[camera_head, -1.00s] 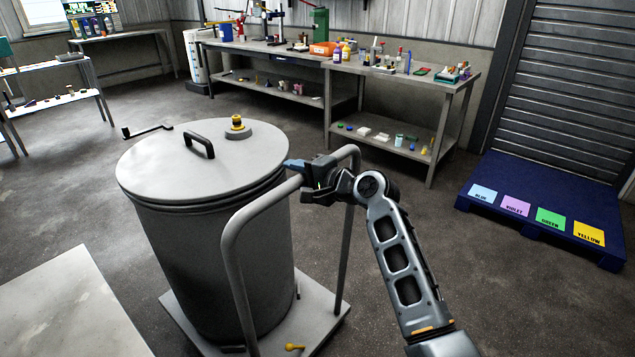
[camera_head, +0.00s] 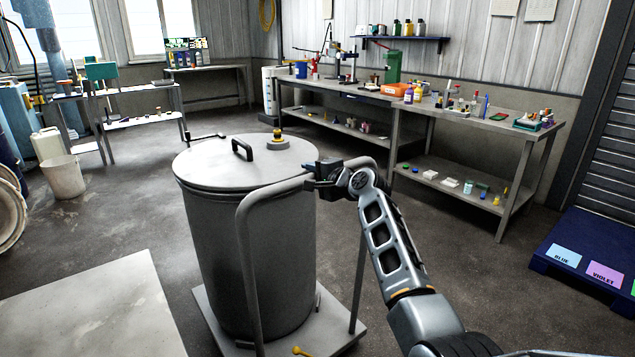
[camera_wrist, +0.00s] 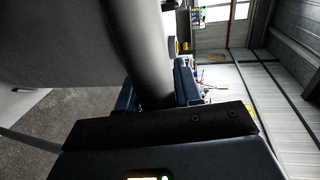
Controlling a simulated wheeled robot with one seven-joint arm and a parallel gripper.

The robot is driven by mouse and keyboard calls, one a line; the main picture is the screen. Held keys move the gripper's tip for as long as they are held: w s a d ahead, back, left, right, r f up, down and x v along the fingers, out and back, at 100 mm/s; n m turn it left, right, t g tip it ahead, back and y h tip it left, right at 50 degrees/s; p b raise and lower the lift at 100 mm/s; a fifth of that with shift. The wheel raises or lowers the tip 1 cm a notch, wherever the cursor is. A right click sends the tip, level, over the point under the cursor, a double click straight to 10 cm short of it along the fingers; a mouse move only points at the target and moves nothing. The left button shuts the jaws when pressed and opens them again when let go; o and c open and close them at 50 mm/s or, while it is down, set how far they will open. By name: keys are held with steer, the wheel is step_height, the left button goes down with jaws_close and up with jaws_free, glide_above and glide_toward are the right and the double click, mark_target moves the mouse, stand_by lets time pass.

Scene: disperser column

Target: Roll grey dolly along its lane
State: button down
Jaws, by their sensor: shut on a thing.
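The grey dolly (camera_head: 340,335) stands on the floor in front of me and bears a large grey lidded drum (camera_head: 250,250). The drum's lid has a black handle and a yellow knob. The dolly's bent tube handle (camera_head: 243,250) rises on my side of the drum. My gripper (camera_head: 318,174) is shut on the top bar of this handle, near the drum's rim. In the wrist view the dark tube (camera_wrist: 145,55) passes between the blue fingers. No lane marking can be made out under the dolly.
A long workbench (camera_head: 420,115) with tools and bottles runs along the back wall. A blue pallet (camera_head: 600,262) with colour labels lies at right. A pale flat slab (camera_head: 90,310) lies at lower left, near the dolly. A white bucket (camera_head: 64,178) stands at far left. Floor between dolly and bench is clear.

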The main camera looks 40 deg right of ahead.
steer(key=shift+w+a+r, duration=0.4)
steer(key=shift+a+r, duration=0.05)
steer(key=shift+r, duration=0.25)
steer(key=c, duration=1)
jaws_free()
steer(key=shift+o, duration=0.6)
steer(key=shift+s+d+f, duration=0.15)
steer(key=shift+d+f, duration=0.15)
steer(key=shift+f, duration=0.05)
steer(key=shift+s, duration=0.1)
steer(key=v, duration=0.7)
steer(key=shift+s, duration=0.4)
steer(key=shift+o, duration=0.2)
